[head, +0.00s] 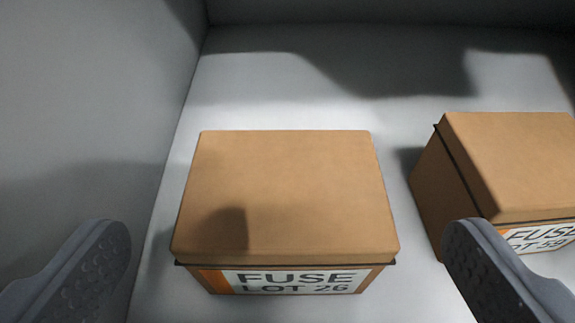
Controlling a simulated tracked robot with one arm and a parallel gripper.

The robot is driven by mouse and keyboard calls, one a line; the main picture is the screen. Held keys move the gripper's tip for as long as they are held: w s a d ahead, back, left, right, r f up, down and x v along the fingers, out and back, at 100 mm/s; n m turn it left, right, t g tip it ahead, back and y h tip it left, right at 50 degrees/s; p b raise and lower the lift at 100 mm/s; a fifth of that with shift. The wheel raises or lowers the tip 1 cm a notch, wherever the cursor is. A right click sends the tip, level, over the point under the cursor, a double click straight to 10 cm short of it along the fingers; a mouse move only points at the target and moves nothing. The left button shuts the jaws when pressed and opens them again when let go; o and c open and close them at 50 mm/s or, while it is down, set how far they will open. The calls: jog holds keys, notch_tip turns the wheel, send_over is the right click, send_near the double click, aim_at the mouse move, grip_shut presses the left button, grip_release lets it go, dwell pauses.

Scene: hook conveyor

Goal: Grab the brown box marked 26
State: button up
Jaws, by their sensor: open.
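The brown box marked 26 (285,190) sits on the grey floor in the middle of the head view. Its front label (300,281) reads "FUSE LOT 26", with an orange stripe at its left end. My gripper (287,262) is open, with one grey finger low on the left and the other low on the right. The box lies across the gap between the fingers in the picture. Neither finger appears to touch it. The lower edge of the box's front is near the bottom of the picture.
A second brown box (520,160) labelled "FUSE" with a lot number that looks like 59 stands to the right, with a narrow gap between. A grey wall (90,100) rises on the left and another at the back. The floor (270,80) behind the boxes is clear.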

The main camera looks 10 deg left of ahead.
aim_at(286, 167)
jog(key=shift+x, duration=1.2)
jog(key=b+x, duration=0.2)
jog(key=x, duration=0.2)
jog(key=shift+w+f, duration=0.2)
jog(key=shift+w, duration=0.05)
jog(key=shift+w+a, duration=0.1)
jog(key=shift+w, duration=0.25)
jog(key=c, duration=1.1)
